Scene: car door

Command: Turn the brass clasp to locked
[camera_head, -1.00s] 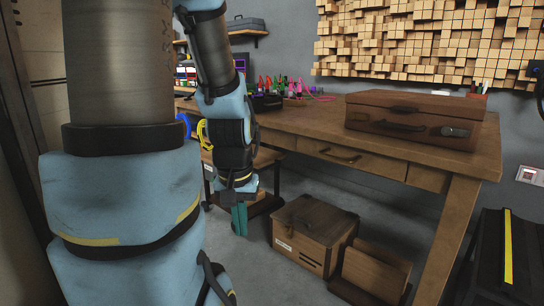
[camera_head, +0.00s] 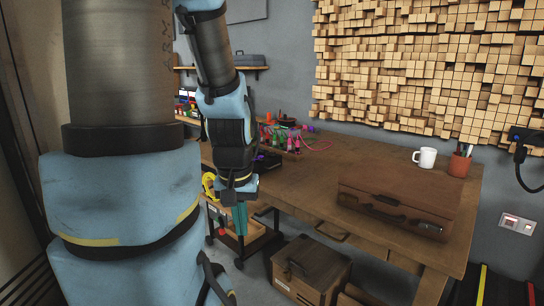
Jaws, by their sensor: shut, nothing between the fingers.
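A brown leather case (camera_head: 398,198) lies on the wooden workbench at the right. A small metallic fitting (camera_head: 427,228) sits on the right part of its front, and a dark handle (camera_head: 385,213) is near the middle. The fitting may be the clasp, but it is too small to tell its brass colour or how it is turned. My gripper (camera_head: 240,218) points down at the bench's left end, well left of the case and apart from it. Its teal fingers are shut and empty.
The workbench (camera_head: 320,180) has bare top left of the case. A white mug (camera_head: 426,158) and a pencil cup (camera_head: 459,164) stand behind it. Colourful tools (camera_head: 285,140) crowd the bench's far left. A wooden box (camera_head: 310,270) stands on the floor below.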

